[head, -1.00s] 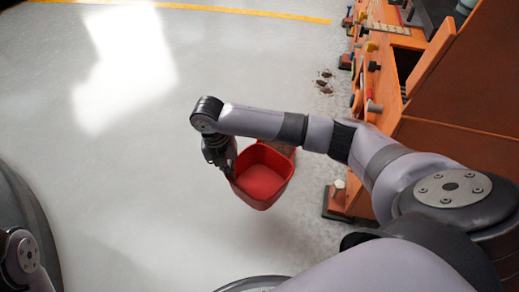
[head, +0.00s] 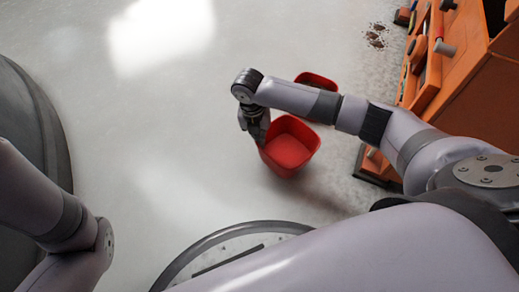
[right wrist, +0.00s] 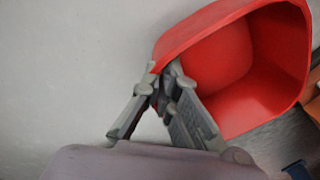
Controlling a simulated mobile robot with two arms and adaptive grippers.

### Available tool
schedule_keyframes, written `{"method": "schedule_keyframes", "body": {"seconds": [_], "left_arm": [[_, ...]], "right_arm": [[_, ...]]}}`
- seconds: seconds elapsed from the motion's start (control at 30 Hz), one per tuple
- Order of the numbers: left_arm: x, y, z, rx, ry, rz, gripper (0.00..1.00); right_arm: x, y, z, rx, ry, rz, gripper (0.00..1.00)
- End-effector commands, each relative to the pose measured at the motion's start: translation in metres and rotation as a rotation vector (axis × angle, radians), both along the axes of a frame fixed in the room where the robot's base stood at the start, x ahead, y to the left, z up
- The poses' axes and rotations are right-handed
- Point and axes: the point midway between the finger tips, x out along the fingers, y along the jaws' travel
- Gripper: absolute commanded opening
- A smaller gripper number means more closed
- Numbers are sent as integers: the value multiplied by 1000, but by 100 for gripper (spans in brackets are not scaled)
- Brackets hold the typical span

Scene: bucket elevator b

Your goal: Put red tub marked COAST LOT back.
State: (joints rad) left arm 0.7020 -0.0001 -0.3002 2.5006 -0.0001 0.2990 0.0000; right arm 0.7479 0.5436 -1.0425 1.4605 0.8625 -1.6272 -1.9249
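A red tub (head: 290,146), open at the top, hangs from my right gripper (head: 258,138) over the pale floor. In the right wrist view the tub (right wrist: 245,65) is tilted, with its open mouth in sight. The fingers of the right gripper (right wrist: 163,85) are closed at its near rim. No COAST LOT marking is legible. A second red piece (head: 316,81), perhaps another tub, shows behind my right forearm, partly hidden. My left arm shows at the left edge, but its gripper is out of view.
An orange workbench (head: 470,75) with tools on it stands at the right. Dark debris (head: 376,36) lies on the floor near it. The pale floor (head: 150,130) to the left of the tub is clear.

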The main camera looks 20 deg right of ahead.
Motion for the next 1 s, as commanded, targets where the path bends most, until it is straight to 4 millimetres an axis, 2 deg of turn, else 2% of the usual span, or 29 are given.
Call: {"method": "schedule_keyframes", "body": {"seconds": [0.3,0.73,1.0], "left_arm": [[0,0,-33,0,-1,0,0],[0,0,-30,0,0,-1,0],[0,0,-31,0,0,0,0]], "right_arm": [[0,0,-42,-2,1,-1,0],[0,0,-45,-1,0,-1,0],[0,0,-45,0,0,-1,20]]}}
